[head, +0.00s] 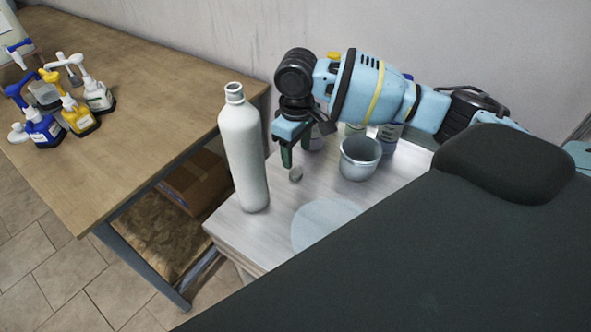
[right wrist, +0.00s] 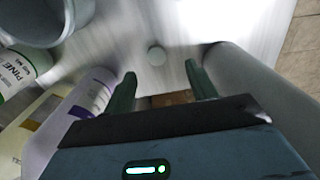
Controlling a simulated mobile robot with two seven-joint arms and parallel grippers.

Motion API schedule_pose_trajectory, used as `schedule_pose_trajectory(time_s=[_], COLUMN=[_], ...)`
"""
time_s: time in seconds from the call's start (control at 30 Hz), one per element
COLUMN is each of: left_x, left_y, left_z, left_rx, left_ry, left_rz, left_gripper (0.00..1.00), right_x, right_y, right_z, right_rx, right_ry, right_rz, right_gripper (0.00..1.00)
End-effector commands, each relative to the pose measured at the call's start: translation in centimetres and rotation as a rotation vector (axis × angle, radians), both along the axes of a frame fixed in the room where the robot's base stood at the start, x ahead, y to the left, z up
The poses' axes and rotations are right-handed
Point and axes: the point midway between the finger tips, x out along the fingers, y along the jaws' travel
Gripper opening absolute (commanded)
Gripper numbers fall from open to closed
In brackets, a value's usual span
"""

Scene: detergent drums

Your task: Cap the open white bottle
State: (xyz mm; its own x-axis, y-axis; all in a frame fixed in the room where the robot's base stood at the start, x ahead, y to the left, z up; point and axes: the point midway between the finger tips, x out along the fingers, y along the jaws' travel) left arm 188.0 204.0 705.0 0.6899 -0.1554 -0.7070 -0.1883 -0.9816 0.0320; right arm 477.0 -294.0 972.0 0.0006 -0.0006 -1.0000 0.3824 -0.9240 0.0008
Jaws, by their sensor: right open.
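The tall white bottle (head: 245,150) stands upright on the small table, its neck open at the top. A small pale round cap (head: 296,173) lies on the table to the right of the bottle; it also shows in the right wrist view (right wrist: 156,55). My right gripper (head: 292,155) points down just above the cap. In the right wrist view its fingers (right wrist: 161,86) are apart with nothing between them, and the cap sits beyond the tips. The bottle (right wrist: 262,100) fills the right side there, close to one finger. My left gripper is out of view.
A grey-blue bucket (head: 360,160) stands right of the gripper, with labelled bottles (right wrist: 85,105) near it. A pale round disc (head: 325,226) lies at the table's front. A wooden table (head: 150,75) at left holds several pump bottles; a cardboard box (head: 193,183) sits below.

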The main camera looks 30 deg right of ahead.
Motion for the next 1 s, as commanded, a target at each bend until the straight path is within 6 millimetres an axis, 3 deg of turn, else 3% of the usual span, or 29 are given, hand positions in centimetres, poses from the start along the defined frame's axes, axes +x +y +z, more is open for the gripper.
schedule_pose_trajectory(time_s=[0.17,0.4,0.73,1.0], left_x=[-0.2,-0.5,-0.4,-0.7], left_y=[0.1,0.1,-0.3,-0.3], left_z=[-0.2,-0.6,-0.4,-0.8], left_rx=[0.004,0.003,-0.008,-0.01], left_ry=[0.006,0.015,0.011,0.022], left_rz=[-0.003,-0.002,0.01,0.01], left_gripper=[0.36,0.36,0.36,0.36], right_x=[0.0,0.1,0.2,0.9], right_y=[0.0,0.0,-0.1,-0.3], right_z=[-0.4,-2.6,-2.9,-6.5], right_rx=[-0.001,0.0,0.0,-0.002], right_ry=[0.002,0.002,0.001,0.004], right_rz=[0.0,0.0,0.0,0.0], right_gripper=[0.57,0.57,0.57,0.57])
